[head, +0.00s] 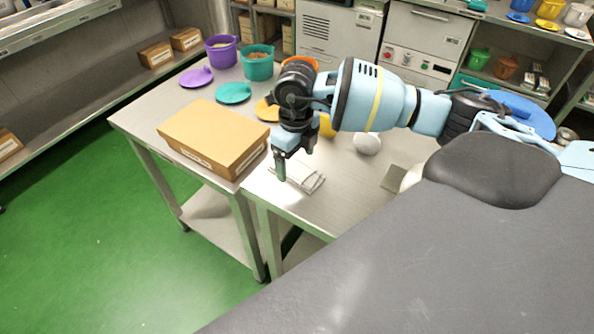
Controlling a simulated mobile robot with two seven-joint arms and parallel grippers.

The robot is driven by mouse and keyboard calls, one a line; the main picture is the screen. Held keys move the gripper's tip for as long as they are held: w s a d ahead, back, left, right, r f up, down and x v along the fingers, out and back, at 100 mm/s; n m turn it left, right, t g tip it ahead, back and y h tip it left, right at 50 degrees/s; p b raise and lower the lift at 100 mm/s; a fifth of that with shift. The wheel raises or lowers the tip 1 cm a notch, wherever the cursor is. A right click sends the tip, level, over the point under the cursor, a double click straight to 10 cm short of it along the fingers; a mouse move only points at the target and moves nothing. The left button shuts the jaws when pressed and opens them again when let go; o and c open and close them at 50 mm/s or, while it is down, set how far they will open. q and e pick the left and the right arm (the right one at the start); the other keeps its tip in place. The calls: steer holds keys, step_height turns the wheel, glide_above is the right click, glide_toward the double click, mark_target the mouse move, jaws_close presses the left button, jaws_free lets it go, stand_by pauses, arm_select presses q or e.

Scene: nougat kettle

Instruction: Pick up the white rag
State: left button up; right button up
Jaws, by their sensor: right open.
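A white rag (310,181) lies folded flat on the metal table (335,205), near its front edge. My right gripper (284,172) points down just above the left part of the rag. It is open, and nothing shows between its fingers. Part of the rag is hidden behind the gripper, and I cannot tell whether the fingertips touch it. My left gripper does not show.
A cardboard box (212,135) stands left of the gripper. A purple bucket (221,50), a teal bucket (257,64) and their lids stand behind it. A white round object (367,143) and a grey flat piece (394,178) lie to the right.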

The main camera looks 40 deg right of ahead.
mark_target(297, 169)
steer(key=shift+d+f, duration=0.15)
steer(key=shift+f, duration=1.4)
steer(key=c, duration=1.1)
steer(key=shift+o, duration=0.2)
steer(key=shift+r, duration=0.1)
steer(key=shift+w+r, duration=0.1)
steer(key=shift+r, duration=0.4)
step_height(297, 169, up, 2)
steer(key=shift+r, duration=0.2)
steer(key=s+a, duration=0.3)
steer(key=s, duration=0.4)
steer(key=s+a+r, duration=0.1)
steer(key=s+a, duration=0.2)
steer(key=s, duration=0.5)
steer(key=shift+a+r, duration=0.15)
steer(key=shift+r, duration=0.05)
